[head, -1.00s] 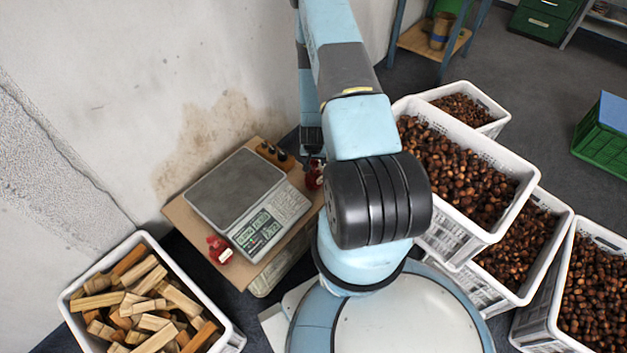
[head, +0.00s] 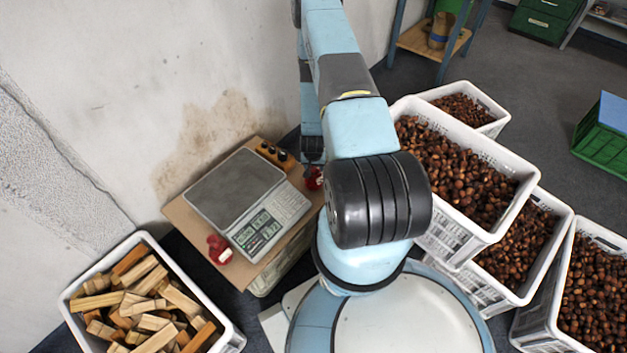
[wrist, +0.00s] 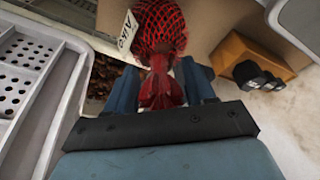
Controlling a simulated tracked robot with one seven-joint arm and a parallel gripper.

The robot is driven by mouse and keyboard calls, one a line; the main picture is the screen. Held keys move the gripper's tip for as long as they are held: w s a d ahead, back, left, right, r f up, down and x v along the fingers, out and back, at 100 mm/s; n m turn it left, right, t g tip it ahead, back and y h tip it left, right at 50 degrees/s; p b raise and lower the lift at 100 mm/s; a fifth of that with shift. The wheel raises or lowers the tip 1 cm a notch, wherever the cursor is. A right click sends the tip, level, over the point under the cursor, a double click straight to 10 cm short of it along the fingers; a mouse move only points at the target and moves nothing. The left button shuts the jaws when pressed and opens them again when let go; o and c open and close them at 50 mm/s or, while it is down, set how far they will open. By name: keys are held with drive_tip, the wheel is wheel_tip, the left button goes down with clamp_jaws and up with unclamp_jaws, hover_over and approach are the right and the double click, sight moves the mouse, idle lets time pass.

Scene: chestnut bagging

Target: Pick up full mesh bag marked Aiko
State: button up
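The red mesh bag marked Aiko (wrist: 160,28) stands on the brown board, with its white name tag beside it at the top of the wrist view. Its gathered red neck (wrist: 160,90) points toward me. My gripper (wrist: 161,68) is open, with one finger on each side of the neck and narrow gaps between. In the head view the bag (head: 314,180) shows at the right of the scale, partly hidden by my arm, with my gripper (head: 313,158) right above it. A second red bag (head: 219,250) sits at the board's front left corner; its marking is not legible.
The scale (head: 235,190) stands on the board between the bags. A wooden holder with dark round tops (wrist: 245,62) is close to my gripper's right. White crates of chestnuts (head: 440,238) stand on the right, and a crate of wood pieces (head: 230,335) at lower left.

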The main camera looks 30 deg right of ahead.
clamp_jaws()
idle(0.7)
